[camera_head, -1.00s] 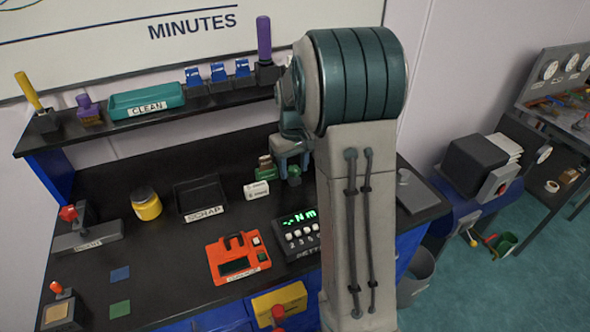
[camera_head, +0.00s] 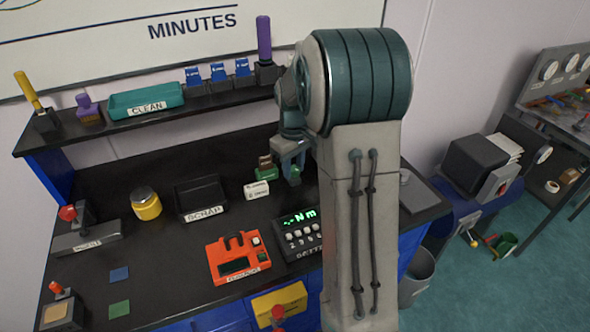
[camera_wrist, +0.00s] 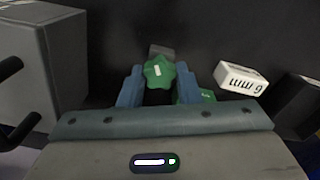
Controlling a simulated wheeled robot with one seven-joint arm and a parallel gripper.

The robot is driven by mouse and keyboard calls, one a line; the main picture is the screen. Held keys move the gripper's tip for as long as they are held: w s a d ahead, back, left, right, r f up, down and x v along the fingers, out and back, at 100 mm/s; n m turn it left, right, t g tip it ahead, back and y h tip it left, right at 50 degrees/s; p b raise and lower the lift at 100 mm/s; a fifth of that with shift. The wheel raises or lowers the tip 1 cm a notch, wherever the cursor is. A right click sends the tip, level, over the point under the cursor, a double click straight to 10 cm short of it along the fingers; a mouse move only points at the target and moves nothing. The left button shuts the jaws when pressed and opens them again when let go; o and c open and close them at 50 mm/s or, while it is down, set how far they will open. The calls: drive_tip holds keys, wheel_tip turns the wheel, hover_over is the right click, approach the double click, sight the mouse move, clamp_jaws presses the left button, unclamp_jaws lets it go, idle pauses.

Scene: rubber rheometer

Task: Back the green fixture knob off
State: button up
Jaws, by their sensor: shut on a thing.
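The green fixture knob (camera_wrist: 159,71) is a lobed green knob with a white mark on top. In the wrist view it sits between the two blue fingers of my gripper (camera_wrist: 159,82), which is shut on it. In the head view my gripper (camera_head: 290,160) is at the back of the bench, beside the green fixture (camera_head: 265,172). Part of the fixture (camera_wrist: 196,97) shows to the right of the fingers in the wrist view. My arm hides much of that area in the head view.
A white label block (camera_head: 256,190) stands close to the fixture. The black SCRAP tray (camera_head: 188,205), yellow jar (camera_head: 146,207), torque readout box (camera_head: 298,233) and orange device (camera_head: 232,262) stand on the bench. A grey housing (camera_wrist: 60,55) is left in the wrist view.

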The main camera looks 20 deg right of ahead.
drive_tip(key=shift+n, duration=0.4)
drive_tip(key=n, duration=0.4)
drive_tip(key=shift+n, duration=0.3)
drive_tip(key=shift+n, duration=0.8)
drive_tip(key=o, duration=0.9)
drive_tip(key=shift+r+p, duration=0.1)
drive_tip(key=shift+p, duration=0.2)
